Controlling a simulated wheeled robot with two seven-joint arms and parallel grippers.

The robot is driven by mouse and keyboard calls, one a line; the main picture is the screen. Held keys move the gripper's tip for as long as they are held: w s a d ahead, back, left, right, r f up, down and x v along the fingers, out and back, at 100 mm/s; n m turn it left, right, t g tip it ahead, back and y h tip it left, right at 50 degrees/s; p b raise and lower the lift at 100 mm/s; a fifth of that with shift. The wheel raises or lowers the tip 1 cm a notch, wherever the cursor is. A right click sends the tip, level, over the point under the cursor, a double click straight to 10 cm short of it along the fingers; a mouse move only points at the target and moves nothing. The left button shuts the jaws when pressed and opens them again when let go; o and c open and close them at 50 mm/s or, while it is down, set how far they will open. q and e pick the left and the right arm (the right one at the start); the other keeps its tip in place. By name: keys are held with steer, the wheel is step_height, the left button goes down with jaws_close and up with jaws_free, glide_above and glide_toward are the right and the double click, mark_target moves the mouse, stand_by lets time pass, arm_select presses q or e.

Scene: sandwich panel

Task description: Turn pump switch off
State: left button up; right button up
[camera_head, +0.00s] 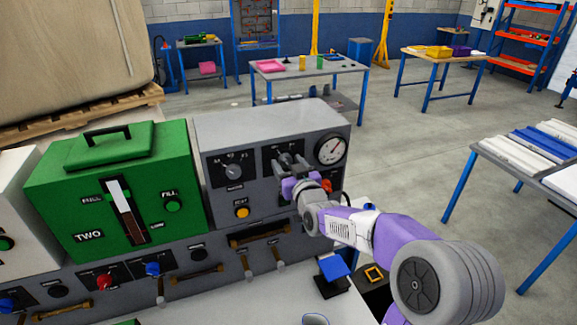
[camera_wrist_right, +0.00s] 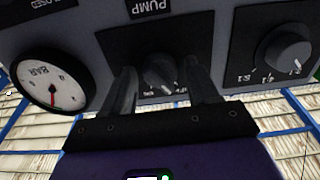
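The pump switch is a dark round knob (camera_wrist_right: 163,72) on a black plate under an upside-down PUMP label (camera_wrist_right: 155,7) in the right wrist view. My right gripper (camera_wrist_right: 163,92) is open, with one finger on each side of the knob and gaps between fingers and knob. In the head view my right gripper (camera_head: 290,168) is at the front of the grey control box (camera_head: 270,120) and partly hides the pump plate. I cannot tell how deep the fingertips reach. My left gripper is not in view.
A pressure gauge (camera_head: 331,150) sits right of the pump plate and a selector dial (camera_head: 233,172) left of it. A yellow button (camera_head: 242,212) is below the dial. A green unit (camera_head: 70,190) stands to the left. Levers and handles (camera_head: 260,235) line the lower panel.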

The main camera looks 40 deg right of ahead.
steer(key=shift+o, duration=0.4)
steer(key=v, duration=0.7)
steer(key=shift+s+b, duration=0.25)
steer(key=shift+b, duration=0.1)
